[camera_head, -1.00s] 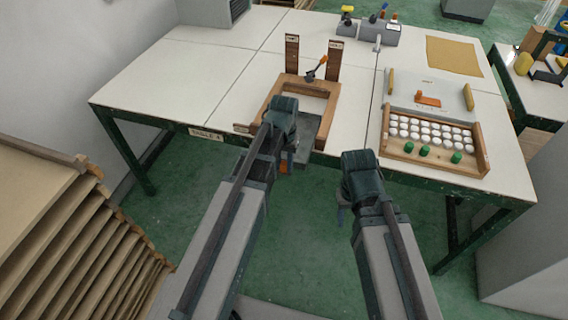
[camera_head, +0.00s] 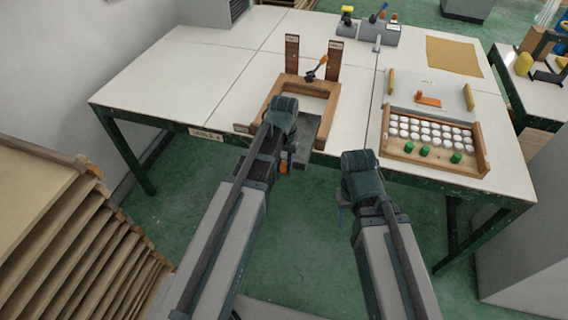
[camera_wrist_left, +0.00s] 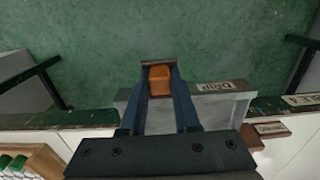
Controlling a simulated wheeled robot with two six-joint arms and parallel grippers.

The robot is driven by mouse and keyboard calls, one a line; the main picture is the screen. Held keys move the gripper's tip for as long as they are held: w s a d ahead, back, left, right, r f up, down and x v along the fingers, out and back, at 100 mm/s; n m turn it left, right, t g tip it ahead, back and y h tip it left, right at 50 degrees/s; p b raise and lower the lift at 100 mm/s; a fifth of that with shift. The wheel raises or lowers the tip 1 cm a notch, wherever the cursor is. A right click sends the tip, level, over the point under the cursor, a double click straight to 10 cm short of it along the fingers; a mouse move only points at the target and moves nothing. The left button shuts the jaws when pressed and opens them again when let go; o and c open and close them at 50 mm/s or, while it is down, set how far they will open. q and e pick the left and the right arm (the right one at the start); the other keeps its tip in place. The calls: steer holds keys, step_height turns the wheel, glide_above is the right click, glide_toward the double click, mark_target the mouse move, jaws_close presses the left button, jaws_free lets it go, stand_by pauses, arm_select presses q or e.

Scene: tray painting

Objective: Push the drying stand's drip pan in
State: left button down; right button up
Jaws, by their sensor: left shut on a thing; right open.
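The drying stand (camera_head: 272,92) is a wooden frame with two upright posts at the table's front edge. Its grey drip pan (camera_head: 323,128) sticks out of the stand's front, past the table edge. In the left wrist view the pan (camera_wrist_left: 238,107) shows a label reading "DRIP" and an orange handle (camera_wrist_left: 160,80). My left gripper (camera_wrist_left: 160,68) is shut on this handle, one finger on each side. In the head view the handle (camera_head: 284,167) shows beside my left gripper (camera_head: 281,163), and my arm hides part of the pan. My right gripper (camera_head: 341,205) hangs open in front of the table, apart from everything.
A wooden tray of white and green pegs (camera_head: 400,152) stands on the table to the right. A caddy of tools (camera_head: 390,36) and a tan sheet (camera_head: 453,56) lie farther back. A slatted rack (camera_head: 60,215) stands at the left.

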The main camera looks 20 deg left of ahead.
arm_select(q)
steer(key=w, duration=1.2)
steer(key=shift+w+d, duration=0.2)
steer(key=shift+w, duration=0.1)
steer(key=c, duration=0.6)
jaws_free()
steer(key=shift+c, duration=0.2)
steer(key=shift+r, duration=0.15)
step_height(320, 180, up, 14)
steer(key=p, duration=1.4)
steer(key=shift+f, duration=0.25)
